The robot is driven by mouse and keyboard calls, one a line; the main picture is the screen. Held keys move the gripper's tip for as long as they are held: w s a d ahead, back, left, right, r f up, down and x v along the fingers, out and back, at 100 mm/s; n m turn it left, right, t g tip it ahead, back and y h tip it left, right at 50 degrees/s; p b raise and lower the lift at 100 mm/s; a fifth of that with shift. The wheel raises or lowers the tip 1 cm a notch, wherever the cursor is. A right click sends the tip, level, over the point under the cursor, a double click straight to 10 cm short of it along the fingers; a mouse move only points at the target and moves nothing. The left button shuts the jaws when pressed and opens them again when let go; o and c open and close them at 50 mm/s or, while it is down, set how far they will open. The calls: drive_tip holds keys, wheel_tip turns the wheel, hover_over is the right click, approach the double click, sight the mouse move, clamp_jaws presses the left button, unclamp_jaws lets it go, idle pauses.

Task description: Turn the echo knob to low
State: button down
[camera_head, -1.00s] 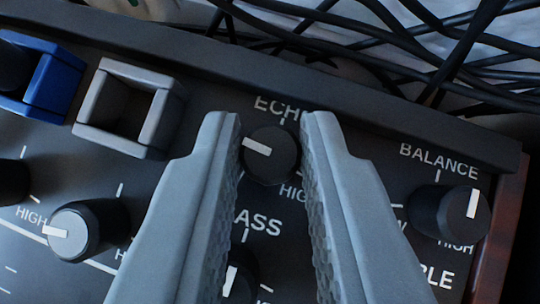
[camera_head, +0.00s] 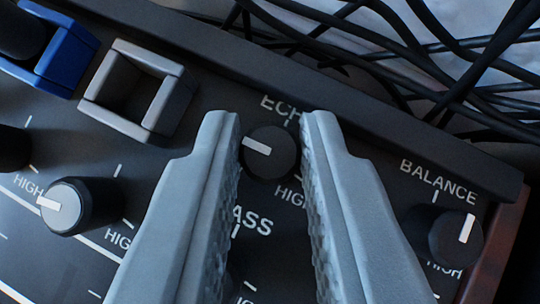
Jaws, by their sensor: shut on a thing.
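The echo knob (camera_head: 270,153) is a small black round knob with a white pointer, below the partly hidden "ECHO" label (camera_head: 280,107) on the dark panel. Its pointer faces left and slightly up in the picture. My gripper (camera_head: 271,130) is shut on the echo knob, one grey finger on each side. The "HIGH" mark (camera_head: 289,198) shows at the knob's lower right. The left finger covers the area left of the knob, and no low mark shows there.
The balance knob (camera_head: 455,237) stands at the right. A grey square frame (camera_head: 138,90) and a blue one (camera_head: 48,50) are at upper left, with a grey-capped knob (camera_head: 72,205) below. Black cables (camera_head: 470,70) lie behind the panel's raised rim (camera_head: 300,75).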

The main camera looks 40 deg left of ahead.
drive_tip(key=c, duration=1.6)
unclamp_jaws()
drive_tip(key=v, duration=1.7)
drive_tip(key=shift+s+r, duration=0.1)
drive_tip(key=shift+r, duration=0.05)
